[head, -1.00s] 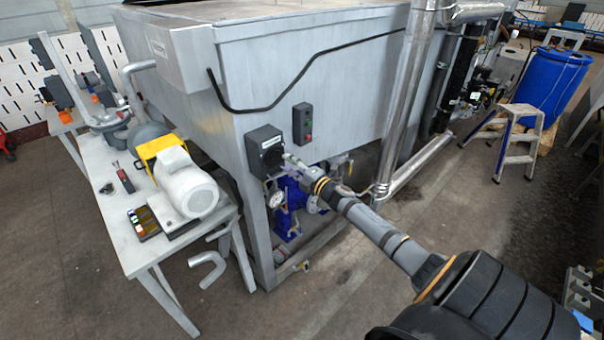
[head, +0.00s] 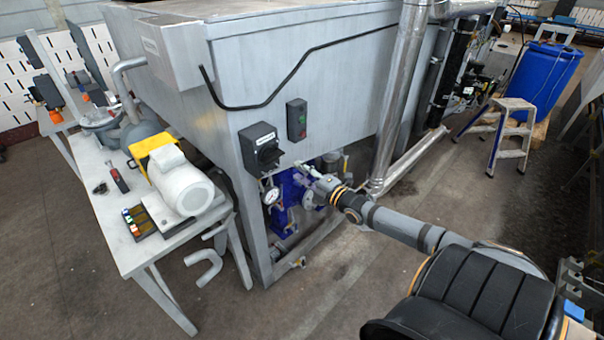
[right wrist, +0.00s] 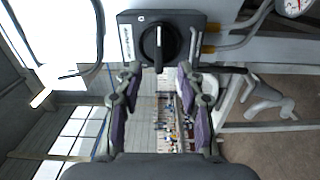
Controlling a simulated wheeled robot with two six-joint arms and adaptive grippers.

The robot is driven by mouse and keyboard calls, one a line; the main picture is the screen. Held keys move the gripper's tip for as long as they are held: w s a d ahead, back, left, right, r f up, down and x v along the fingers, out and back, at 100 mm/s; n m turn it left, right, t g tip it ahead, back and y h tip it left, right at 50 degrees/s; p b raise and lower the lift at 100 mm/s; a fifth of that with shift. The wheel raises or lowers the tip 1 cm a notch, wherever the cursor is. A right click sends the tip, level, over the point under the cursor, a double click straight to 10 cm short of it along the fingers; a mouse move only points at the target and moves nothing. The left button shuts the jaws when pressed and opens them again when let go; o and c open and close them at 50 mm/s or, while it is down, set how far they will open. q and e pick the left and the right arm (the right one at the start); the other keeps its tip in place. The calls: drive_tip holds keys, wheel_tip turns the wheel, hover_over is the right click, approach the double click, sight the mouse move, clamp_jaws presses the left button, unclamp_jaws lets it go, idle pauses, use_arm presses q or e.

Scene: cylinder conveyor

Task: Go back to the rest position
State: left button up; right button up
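My right gripper (head: 308,171) is at the end of the arm coming in from the lower right. It is a little to the right of and below the black rotary switch box (head: 260,147) on the corner of the grey metal tank. In the right wrist view the two fingers of my right gripper (right wrist: 160,78) are spread apart with nothing between them. The switch box and its round black knob (right wrist: 159,43) show beyond the fingertips, apart from them. My left gripper is in neither view.
A small control box (head: 297,120) with green and red buttons is to the right of the switch. A blue pump (head: 285,195) and pipes sit under the tank. A workbench (head: 110,222) with a motor stands left. A step stool (head: 500,130) and blue barrel (head: 548,80) are at right. Floor is open in front.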

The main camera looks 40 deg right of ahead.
idle(0.4)
drive_tip(key=s+d+f+m+g+h+b, duration=0.1)
drive_tip(key=s+f+m+g, duration=0.3)
drive_tip(key=f, duration=0.7)
drive_tip(key=s+d+f+m+g+h, duration=0.1)
drive_tip(key=s+d+f+m+h, duration=0.15)
drive_tip(key=s+f, duration=0.6)
drive_tip(key=s+d+f+m+g+h+b, duration=0.1)
drive_tip(key=s+f+m+g, duration=0.2)
drive_tip(key=f, duration=1.1)
drive_tip(key=s+a+f+m+g, duration=0.2)
drive_tip(key=s+a+f+m, duration=0.15)
drive_tip(key=s+f, duration=0.4)
drive_tip(key=s+a+f+m+g, duration=0.2)
drive_tip(key=s+a+f, duration=0.3)
drive_tip(key=s+f, duration=0.25)
drive_tip(key=s+a+f+m+g+y, duration=0.1)
drive_tip(key=s+a+f+g, duration=0.1)
drive_tip(key=s+a+f, duration=0.2)
drive_tip(key=s+a+f+m+g+y+b, duration=0.1)
drive_tip(key=s+a+f, duration=0.3)
drive_tip(key=s+a, duration=0.4)
drive_tip(key=s+m+g, duration=0.1)
drive_tip(key=s, duration=0.2)
drive_tip(key=shift+s+a+f+m+g+b, duration=0.2)
drive_tip(key=shift+a+m+g+b, duration=0.1)
drive_tip(key=shift+g, duration=0.1)
drive_tip(key=shift+d, duration=0.1)
